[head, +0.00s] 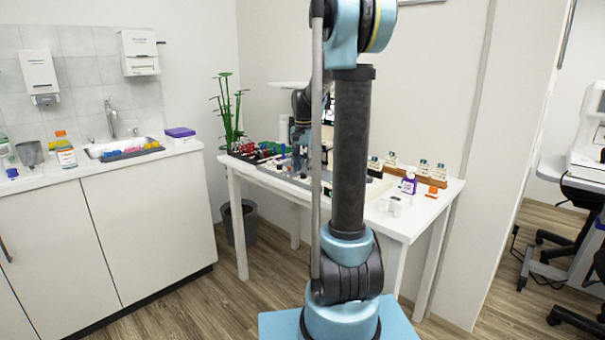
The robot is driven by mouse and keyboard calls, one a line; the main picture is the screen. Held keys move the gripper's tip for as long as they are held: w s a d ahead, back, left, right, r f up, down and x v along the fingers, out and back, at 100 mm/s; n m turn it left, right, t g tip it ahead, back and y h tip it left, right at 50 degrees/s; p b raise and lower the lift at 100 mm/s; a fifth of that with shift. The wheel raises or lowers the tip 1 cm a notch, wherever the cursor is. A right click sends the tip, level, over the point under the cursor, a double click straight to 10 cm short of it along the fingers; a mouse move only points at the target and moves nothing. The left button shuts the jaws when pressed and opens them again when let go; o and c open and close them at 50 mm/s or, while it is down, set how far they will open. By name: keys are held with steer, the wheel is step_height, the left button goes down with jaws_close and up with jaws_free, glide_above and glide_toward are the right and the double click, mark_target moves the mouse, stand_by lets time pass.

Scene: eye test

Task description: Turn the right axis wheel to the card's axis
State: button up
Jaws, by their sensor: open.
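My gripper (302,152) is small in the head view, low over the middle of the white table (408,226), partly hidden behind my own arm. It is open. I cannot tell whether it touches anything. The right axis wheel and the card cannot be made out at this size. The part of the table around my gripper is crowded with small dark parts, and my arm's upright link covers some of it.
Red, green and dark items (262,152) crowd the table's left side. A wooden rack (432,181) with small bottles, a purple-labelled bottle (409,183) and a white block (396,204) stand at the right. A plant (228,110) stands behind. A sink counter (105,170) is at left.

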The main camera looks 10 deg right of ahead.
steer(key=shift+f, duration=1)
jaws_close()
steer(key=shift+n, duration=0.3)
steer(key=n, duration=1)
steer(key=shift+n, duration=0.4)
